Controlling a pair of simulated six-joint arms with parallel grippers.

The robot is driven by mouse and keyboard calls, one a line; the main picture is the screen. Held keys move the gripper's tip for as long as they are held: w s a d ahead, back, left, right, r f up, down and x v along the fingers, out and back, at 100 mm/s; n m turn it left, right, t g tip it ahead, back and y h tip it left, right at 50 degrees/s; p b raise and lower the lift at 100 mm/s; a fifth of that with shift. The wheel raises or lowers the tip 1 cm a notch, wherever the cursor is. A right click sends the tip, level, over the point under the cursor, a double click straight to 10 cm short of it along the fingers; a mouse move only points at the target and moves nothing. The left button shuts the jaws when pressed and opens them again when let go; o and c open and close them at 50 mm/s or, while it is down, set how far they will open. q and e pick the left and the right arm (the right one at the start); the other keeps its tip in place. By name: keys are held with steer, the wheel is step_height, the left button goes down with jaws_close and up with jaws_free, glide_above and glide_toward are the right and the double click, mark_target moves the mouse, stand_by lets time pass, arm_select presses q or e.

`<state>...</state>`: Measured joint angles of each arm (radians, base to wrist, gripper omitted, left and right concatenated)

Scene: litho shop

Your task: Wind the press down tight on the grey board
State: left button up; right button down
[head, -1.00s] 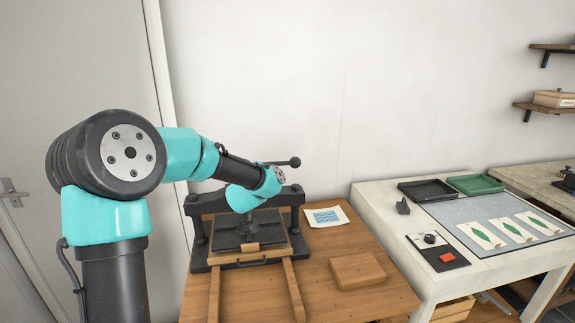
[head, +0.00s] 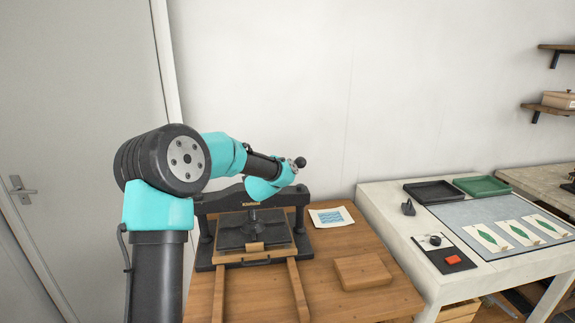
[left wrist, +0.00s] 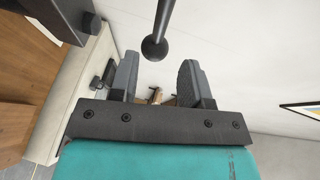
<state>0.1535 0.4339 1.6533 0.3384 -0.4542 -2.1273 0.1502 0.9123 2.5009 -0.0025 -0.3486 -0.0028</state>
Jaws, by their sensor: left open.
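The black press (head: 226,202) stands on the wooden table with a dark platen (head: 236,236) under its crossbeam. A wooden bed with rails lies under the platen. I cannot tell the grey board apart from the dark plate there. The press handle's black ball (head: 300,162) shows just past the end of my left arm. In the left wrist view, the ball (left wrist: 154,48) hangs on its rod just beyond the fingertips, roughly in line with the gap. My left gripper (left wrist: 157,75) is open and empty; in the head view my arm mostly hides it. My right gripper is out of view.
A wooden block (head: 363,272) and a blue print (head: 331,217) lie right of the press. A pale bench (head: 385,232) further right holds trays, a grey mat with leaf prints and a small control box (head: 441,253). The wall is close behind the press.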

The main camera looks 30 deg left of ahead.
arm_select(q)
steer(key=x, duration=0.9)
steer(key=shift+w, duration=0.15)
jaws_close()
stand_by(0.4)
